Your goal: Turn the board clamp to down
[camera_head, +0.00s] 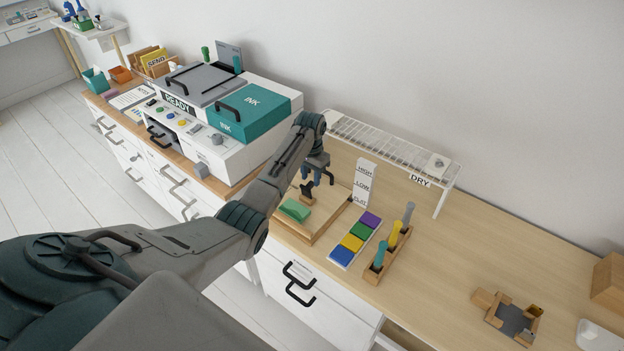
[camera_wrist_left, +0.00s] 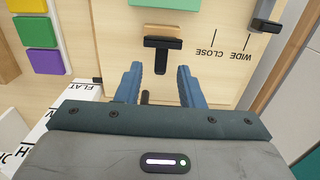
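The board clamp is a small black T-shaped handle (camera_head: 307,194) on a light wooden board (camera_head: 328,222). My left gripper (camera_head: 318,177) is over the back part of the board, close to the clamp. In the left wrist view my left gripper (camera_wrist_left: 158,84) has its two blue fingers apart with nothing between them, and the crossbar lies just beyond their tips. I cannot tell the exact height gap. My right gripper is not in view.
A green block (camera_head: 295,210) lies on the board in front of the clamp. A white HIGH/LOW/FLAT post (camera_head: 364,182) stands behind the board. A color tray (camera_head: 342,255) and a tool holder (camera_head: 386,258) stand to the right. The white press (camera_head: 228,155) is at left.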

